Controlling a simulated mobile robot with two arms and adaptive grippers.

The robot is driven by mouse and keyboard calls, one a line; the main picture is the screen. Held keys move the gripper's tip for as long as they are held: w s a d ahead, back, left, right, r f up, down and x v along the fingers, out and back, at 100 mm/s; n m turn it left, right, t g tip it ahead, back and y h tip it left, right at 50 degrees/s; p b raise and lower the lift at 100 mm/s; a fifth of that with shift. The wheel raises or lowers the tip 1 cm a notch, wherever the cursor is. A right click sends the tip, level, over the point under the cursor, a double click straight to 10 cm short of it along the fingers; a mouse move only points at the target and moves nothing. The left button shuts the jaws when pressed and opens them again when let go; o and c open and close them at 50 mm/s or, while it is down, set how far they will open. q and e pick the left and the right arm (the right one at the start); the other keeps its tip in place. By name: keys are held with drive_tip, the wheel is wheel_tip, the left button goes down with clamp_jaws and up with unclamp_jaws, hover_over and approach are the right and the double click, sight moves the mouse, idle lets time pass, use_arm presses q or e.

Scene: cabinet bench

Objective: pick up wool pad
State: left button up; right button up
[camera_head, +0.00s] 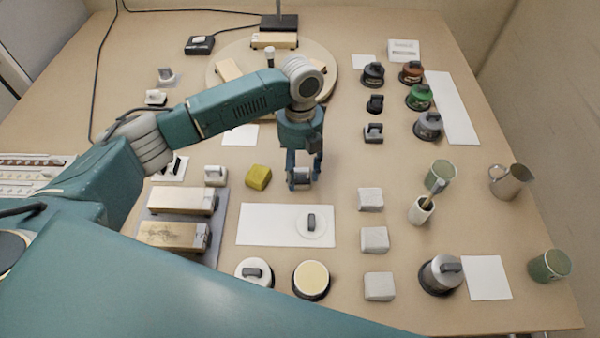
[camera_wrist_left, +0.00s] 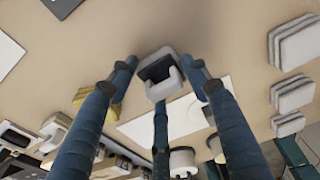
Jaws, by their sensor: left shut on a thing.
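My left gripper (camera_head: 303,180) reaches down over the middle of the bench, behind the white sheet (camera_head: 260,225). Its fingers are shut on a small pale pad (camera_head: 301,182) with a dark top, which I take to be the wool pad. In the left wrist view the pad (camera_wrist_left: 158,87) sits between the blue fingers of the gripper (camera_wrist_left: 160,80). The fingers partly hide it in the head view. I cannot tell whether it touches the bench. My right gripper is in neither view.
A yellow block (camera_head: 258,176) lies close left of the gripper. A round white pad (camera_head: 312,223) with a dark handle lies on the sheet. Several grey blocks (camera_head: 371,199) stand to the right, with a pitcher (camera_head: 509,182) and green cups (camera_head: 550,266) beyond. A round turntable (camera_head: 322,62) is behind.

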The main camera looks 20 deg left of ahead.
sight(300, 168)
use_arm(q)
wheel_tip(300, 168, up, 20)
idle(0.5)
drive_tip(key=shift+o, duration=0.8)
drive_tip(key=shift+c, duration=0.6)
